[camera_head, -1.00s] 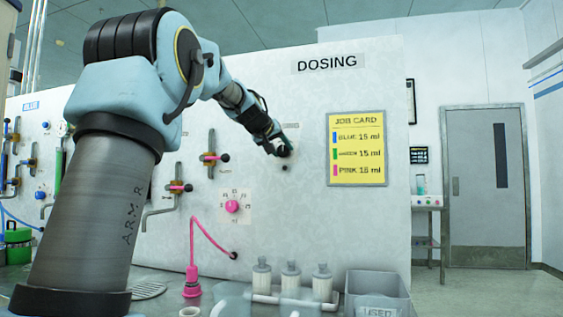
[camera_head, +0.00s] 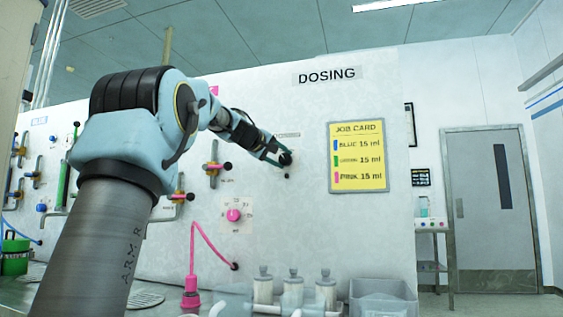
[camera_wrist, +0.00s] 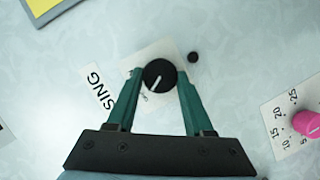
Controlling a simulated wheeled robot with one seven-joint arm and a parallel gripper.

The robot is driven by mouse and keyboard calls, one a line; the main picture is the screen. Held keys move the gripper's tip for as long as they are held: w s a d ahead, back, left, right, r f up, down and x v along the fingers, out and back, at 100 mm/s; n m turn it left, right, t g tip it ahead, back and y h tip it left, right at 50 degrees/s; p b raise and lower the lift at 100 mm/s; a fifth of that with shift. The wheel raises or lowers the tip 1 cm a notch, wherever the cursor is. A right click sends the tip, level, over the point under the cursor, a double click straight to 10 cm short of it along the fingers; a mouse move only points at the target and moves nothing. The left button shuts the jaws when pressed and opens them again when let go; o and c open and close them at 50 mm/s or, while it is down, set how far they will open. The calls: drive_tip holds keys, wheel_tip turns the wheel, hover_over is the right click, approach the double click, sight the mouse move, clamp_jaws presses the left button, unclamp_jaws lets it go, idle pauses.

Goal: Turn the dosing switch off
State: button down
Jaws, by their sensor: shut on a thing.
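The dosing switch (camera_wrist: 159,75) is a round black knob with a white pointer line on the pale wall panel. In the wrist view the pointer slants, and the label plate behind it is partly covered. My gripper (camera_wrist: 158,82) has its two green fingers on either side of the knob, shut on it. In the head view the black knob (camera_head: 285,159) shows at the fingertips of my gripper (camera_head: 278,155), below and left of the DOSING sign (camera_head: 327,75). The lettering by the knob is too small to read there.
A small black button or hole (camera_wrist: 193,57) is beside the knob. A pink dial (camera_head: 233,215) sits lower left on the panel. The yellow job card (camera_head: 358,156) is to the right.

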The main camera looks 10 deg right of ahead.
drive_tip(key=shift+f, duration=0.1)
idle(0.3)
drive_tip(key=shift+c, duration=1.4)
unclamp_jaws()
drive_tip(key=b+v, duration=0.2)
drive_tip(key=v, duration=0.8)
drive_tip(key=shift+s+a+b, duration=0.25)
drive_tip(key=shift+s+b, duration=0.05)
drive_tip(key=shift+b, duration=0.05)
